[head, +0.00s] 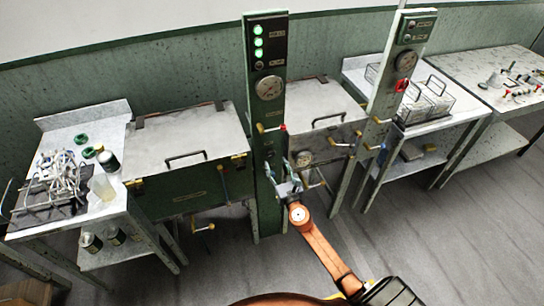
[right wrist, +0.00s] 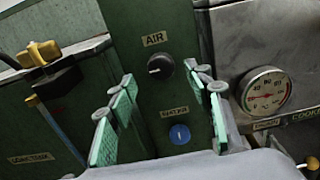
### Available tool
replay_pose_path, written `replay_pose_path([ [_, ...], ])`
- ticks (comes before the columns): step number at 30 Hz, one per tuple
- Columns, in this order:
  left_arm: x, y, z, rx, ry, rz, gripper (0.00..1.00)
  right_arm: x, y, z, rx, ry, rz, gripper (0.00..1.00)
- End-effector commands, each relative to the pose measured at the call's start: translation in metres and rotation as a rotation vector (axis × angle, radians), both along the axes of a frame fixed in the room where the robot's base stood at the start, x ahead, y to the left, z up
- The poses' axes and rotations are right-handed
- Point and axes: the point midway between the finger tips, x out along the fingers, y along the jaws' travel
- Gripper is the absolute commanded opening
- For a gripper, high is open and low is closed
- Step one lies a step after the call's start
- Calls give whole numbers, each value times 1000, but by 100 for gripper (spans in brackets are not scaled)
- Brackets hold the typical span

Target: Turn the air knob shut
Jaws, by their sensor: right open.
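The air knob (right wrist: 160,66) is a small round black knob with a white mark pointing left, on the green post (right wrist: 163,100) under a label reading AIR. It shows in the right wrist view. My right gripper (right wrist: 160,80) is open, its two green-padded fingers apart to the left and right of the knob in the picture. The knob looks to lie beyond the fingertips; I cannot tell the exact gap. In the head view my right gripper (head: 289,172) is at the lower front of the post (head: 268,130) and hides the knob. My left gripper is not in view.
A round gauge (right wrist: 264,90) is on the metal basin to the right. In the head view a lidded basin (head: 190,140) stands left of the post, with open floor in front.

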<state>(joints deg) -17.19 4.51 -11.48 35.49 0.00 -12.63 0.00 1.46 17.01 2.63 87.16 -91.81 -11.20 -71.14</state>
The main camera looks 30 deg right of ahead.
Motion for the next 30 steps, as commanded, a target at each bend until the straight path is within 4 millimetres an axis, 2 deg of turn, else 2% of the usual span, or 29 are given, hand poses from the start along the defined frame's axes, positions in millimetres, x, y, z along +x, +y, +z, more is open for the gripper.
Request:
replay_pose_path([
  [6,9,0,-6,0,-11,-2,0,36,-9,-1,3,0,0,47],
  [12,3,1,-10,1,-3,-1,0,54,-13,-2,5,1,-1,47],
  [22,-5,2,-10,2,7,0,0,57,-14,-1,5,1,0,47],
  [30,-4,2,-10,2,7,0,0,57,-14,-1,6,1,0,28],
])
